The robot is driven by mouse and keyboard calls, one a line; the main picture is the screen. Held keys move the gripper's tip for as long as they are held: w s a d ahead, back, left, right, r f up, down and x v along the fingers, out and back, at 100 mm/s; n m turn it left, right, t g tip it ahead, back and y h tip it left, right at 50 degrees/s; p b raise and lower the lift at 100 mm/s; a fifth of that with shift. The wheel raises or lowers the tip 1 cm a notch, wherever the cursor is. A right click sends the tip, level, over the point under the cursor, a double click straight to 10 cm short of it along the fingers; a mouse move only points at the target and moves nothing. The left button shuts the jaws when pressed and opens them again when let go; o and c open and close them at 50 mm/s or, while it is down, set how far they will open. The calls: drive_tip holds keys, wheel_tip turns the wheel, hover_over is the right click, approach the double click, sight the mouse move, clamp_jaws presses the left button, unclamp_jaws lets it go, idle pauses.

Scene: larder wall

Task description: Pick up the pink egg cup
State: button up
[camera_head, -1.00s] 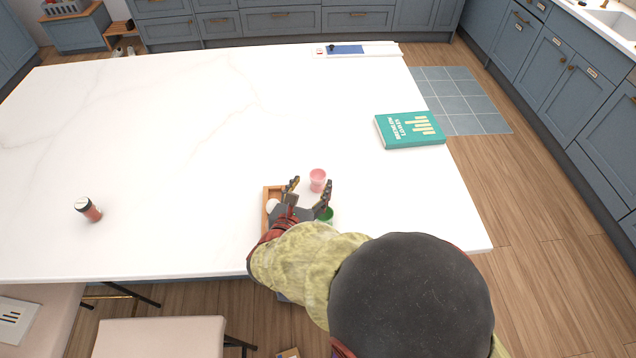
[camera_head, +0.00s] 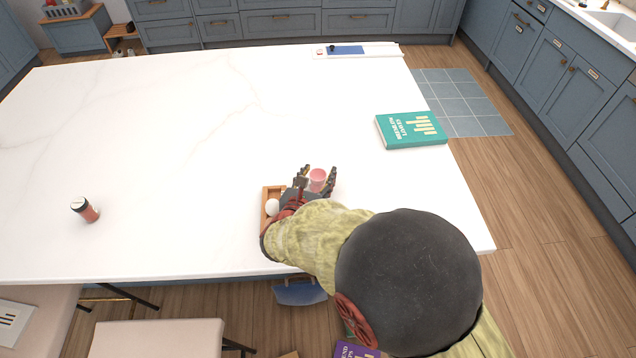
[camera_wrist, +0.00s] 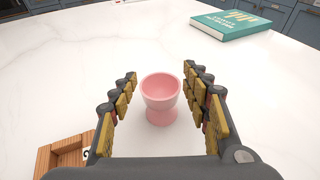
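The pink egg cup (camera_head: 317,177) stands upright on the white table near its front edge. In the wrist view the egg cup (camera_wrist: 161,98) shows whole, with an empty bowl on a short foot. My gripper (camera_head: 319,172) is open, with one finger on each side of the cup. In the wrist view my gripper (camera_wrist: 159,80) shows a gap between each finger and the cup, so the fingers do not appear to touch it.
A teal book (camera_head: 411,130) lies to the right, farther back. The table's middle is clear.

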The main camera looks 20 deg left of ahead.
drive_tip(key=c, duration=1)
drive_tip(key=shift+r, duration=0.45)
wheel_tip(320, 180, up, 2)
drive_tip(key=shift+r+p, duration=0.1)
drive_tip(key=shift+p, duration=0.45)
drive_tip(key=s+a+r+p, duration=0.1)
drive_tip(key=s+r, duration=0.2)
drive_tip(key=s, duration=0.1)
drive_tip(key=s+a+r+p, duration=0.2)
drive_tip(key=s+r, duration=0.1)
drive_tip(key=s, duration=0.1)
drive_tip(key=s+a+r+p, duration=0.1)
drive_tip(key=s+a+r, duration=0.1)
drive_tip(key=s+r, duration=0.2)
drive_tip(key=shift+s+p, duration=0.35)
drive_tip(key=shift+s, duration=0.25)
